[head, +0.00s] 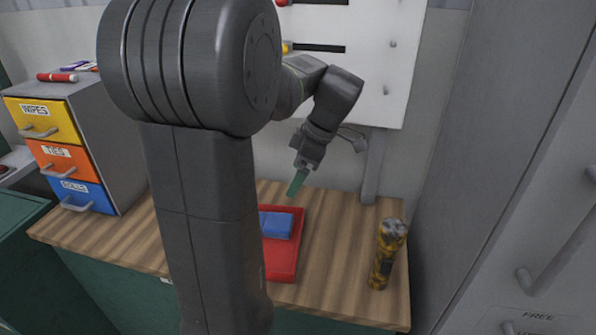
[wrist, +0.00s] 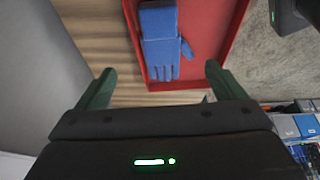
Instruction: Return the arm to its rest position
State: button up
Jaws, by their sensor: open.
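My gripper (head: 299,178) hangs over the back of the wooden bench, fingers pointing down, beside and above the red tray. In the wrist view my gripper (wrist: 158,82) has its two green fingers spread apart with nothing between them. My arm stands raised and bent in front of the head camera and hides part of the bench and tray. The red tray (head: 286,265) lies on the bench with a blue glove (head: 276,225) in it. The wrist view also shows the glove (wrist: 158,42) inside the tray (wrist: 222,28), apart from the fingers.
A yellow-and-black flashlight (head: 386,255) stands on the bench (head: 340,245) at the right. A drawer unit (head: 100,130) with yellow, orange and blue drawers stands at the left. A white board (head: 385,60) is behind my arm. A grey cabinet (head: 500,150) closes off the right side.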

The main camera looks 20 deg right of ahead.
jog(key=shift+f, duration=0.1)
dwell(0.4)
jog(key=x, duration=1.3)
jog(key=shift+w+a, duration=0.1)
jog(key=shift+a, duration=0.05)
jog(key=shift+w+p, duration=0.1)
jog(key=shift+p, duration=0.45)
jog(key=shift+r+p, duration=0.9)
jog(key=shift+r, duration=0.05)
jog(key=shift+f, duration=0.1)
